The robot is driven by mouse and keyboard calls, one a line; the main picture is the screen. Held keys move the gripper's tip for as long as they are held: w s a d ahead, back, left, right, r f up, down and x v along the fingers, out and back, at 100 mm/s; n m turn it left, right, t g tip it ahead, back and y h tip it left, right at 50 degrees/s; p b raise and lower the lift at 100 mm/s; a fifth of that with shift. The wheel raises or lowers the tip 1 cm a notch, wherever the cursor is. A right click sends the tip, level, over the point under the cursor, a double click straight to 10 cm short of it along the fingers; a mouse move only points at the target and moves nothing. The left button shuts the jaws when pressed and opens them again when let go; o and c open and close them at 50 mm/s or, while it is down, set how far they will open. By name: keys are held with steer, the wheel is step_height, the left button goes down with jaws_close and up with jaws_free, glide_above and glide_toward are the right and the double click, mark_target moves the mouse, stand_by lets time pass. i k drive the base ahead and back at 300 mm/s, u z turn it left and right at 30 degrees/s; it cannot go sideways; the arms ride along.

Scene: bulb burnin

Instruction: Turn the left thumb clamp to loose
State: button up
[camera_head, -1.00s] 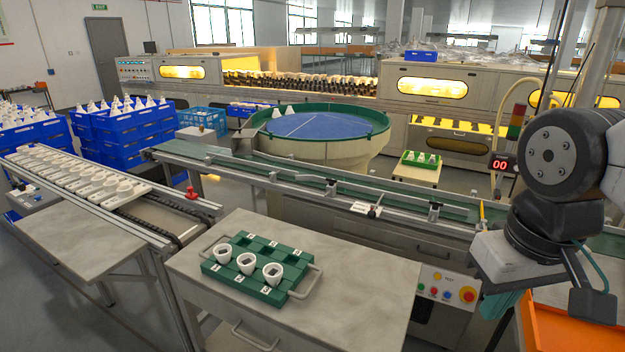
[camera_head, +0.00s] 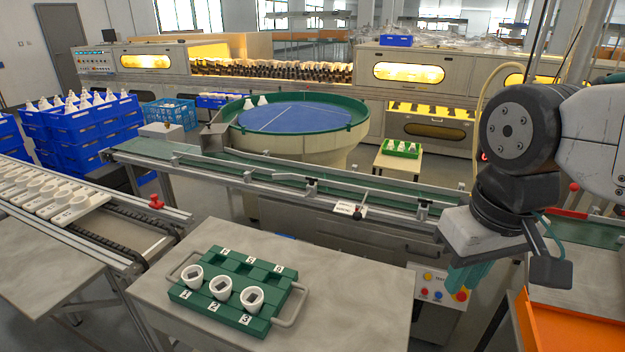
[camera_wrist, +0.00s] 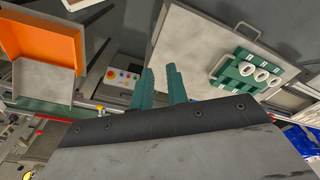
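The conveyor (camera_head: 270,172) crosses the middle of the head view, with metal guide rails. Small clamp brackets stand along its near rail, one toward the left (camera_head: 248,177) and one toward the right (camera_head: 424,210). My gripper (camera_head: 466,276) hangs at the right, in front of the conveyor and apart from these parts. In the wrist view its two green fingers (camera_wrist: 160,72) are apart with nothing between them.
A green tray (camera_head: 203,298) with white cups stands on the grey table (camera_head: 330,300) at the front. A button panel (camera_head: 442,288) and an orange bin (camera_head: 575,325) are near my gripper. A round green-rimmed feeder (camera_head: 298,139) stands behind the conveyor.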

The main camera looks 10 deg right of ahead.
mark_target(311, 181)
steer(key=k, duration=0.5)
steer(key=u, duration=2.05)
steer(key=i, duration=2.55)
steer(key=z, duration=3.25)
steer(key=i, duration=0.5)
steer(key=u, duration=0.1)
